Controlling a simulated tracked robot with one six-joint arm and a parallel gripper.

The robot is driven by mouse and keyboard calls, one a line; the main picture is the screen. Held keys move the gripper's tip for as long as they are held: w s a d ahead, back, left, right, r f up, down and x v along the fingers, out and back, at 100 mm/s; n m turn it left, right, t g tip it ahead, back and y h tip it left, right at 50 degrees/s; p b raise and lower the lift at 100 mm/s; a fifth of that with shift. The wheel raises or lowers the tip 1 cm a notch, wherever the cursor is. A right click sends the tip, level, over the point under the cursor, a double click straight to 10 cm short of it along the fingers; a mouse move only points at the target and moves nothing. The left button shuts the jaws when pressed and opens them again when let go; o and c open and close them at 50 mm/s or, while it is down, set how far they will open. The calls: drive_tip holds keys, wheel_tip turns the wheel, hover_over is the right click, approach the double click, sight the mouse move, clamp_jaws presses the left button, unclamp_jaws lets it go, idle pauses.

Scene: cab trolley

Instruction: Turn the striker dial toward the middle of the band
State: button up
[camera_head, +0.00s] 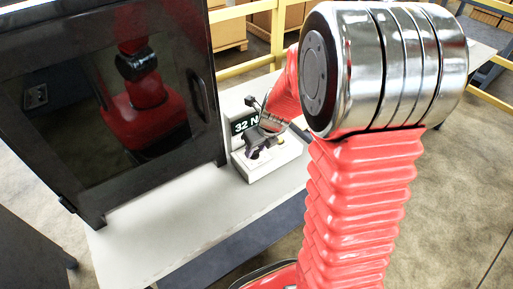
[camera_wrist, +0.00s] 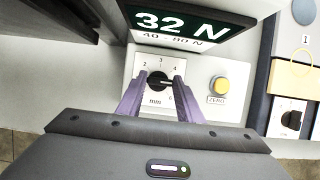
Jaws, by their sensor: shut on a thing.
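The striker dial (camera_wrist: 157,79) is a small black knob on a white panel (camera_wrist: 143,61) with a numbered scale marked mm. In the wrist view my gripper (camera_wrist: 160,83) has its two purple fingers on either side of the dial, shut on it. The fingers hide part of the dial and its scale. A dark display (camera_wrist: 185,22) above reads 32 N, with the band 40 - 80 N printed under it. In the head view my gripper (camera_head: 259,148) is at the front of the white device (camera_head: 262,170), and the dial is too small to make out.
A yellow ZERO button (camera_wrist: 219,86) sits right of the dial. A black glass-doored cabinet (camera_head: 110,105) stands left of the device on the pale table (camera_head: 185,215). Clear tabletop lies in front.

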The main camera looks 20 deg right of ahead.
drive_tip(key=shift+d+n, duration=0.1)
drive_tip(key=shift+n, duration=0.3)
drive_tip(key=n, duration=0.2)
drive_tip(key=n+y, duration=0.1)
drive_tip(key=n, duration=0.1)
drive_tip(key=n+g+y, duration=0.1)
drive_tip(key=n, duration=0.1)
drive_tip(key=shift+w+d, duration=0.2)
drive_tip(key=shift+w, duration=0.05)
drive_tip(key=n+g+y, duration=0.1)
drive_tip(key=n, duration=0.2)
drive_tip(key=shift+w+n, duration=0.15)
drive_tip(key=shift+n, duration=0.15)
drive_tip(key=shift+w+n+g+y, duration=0.15)
drive_tip(key=shift+n+g, duration=0.25)
drive_tip(key=shift+n, duration=0.55)
drive_tip(key=shift+s+n+g+y, duration=0.15)
drive_tip(key=shift+n+g, duration=0.25)
drive_tip(key=shift+n, duration=0.55)
drive_tip(key=shift+w, duration=0.15)
drive_tip(key=o, duration=0.7)
drive_tip(key=shift+d, duration=0.1)
drive_tip(key=shift+c, duration=0.2)
drive_tip(key=o, duration=0.4)
